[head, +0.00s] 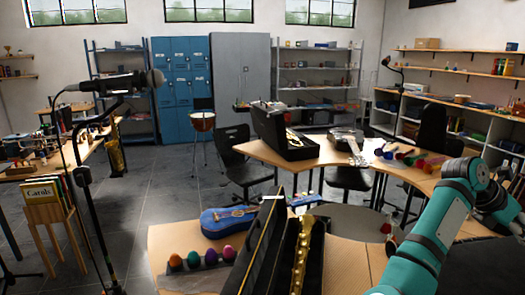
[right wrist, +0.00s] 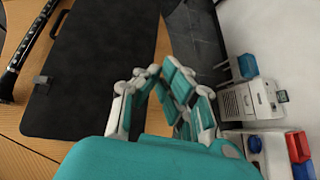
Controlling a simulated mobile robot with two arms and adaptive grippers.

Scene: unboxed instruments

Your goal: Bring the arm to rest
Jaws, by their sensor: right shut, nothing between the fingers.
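My right arm (head: 440,225), teal and dark grey, comes in at the lower right of the head view. It rises and bends at a teal joint near the right edge. My right gripper (right wrist: 160,73) shows in the right wrist view, with its teal and white fingers together and nothing held between them. It appears above a dark flat case (right wrist: 95,65) and the wooden table. I cannot make out the right fingertips in the head view. My left gripper does not show in either view.
In the head view, the near table bears a blue guitar (head: 228,221), several colored egg shapes (head: 193,259) and an open long case (head: 262,245). A microphone (head: 122,83) on a stand is at left. White equipment (right wrist: 250,100) lies right of my gripper in the wrist view.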

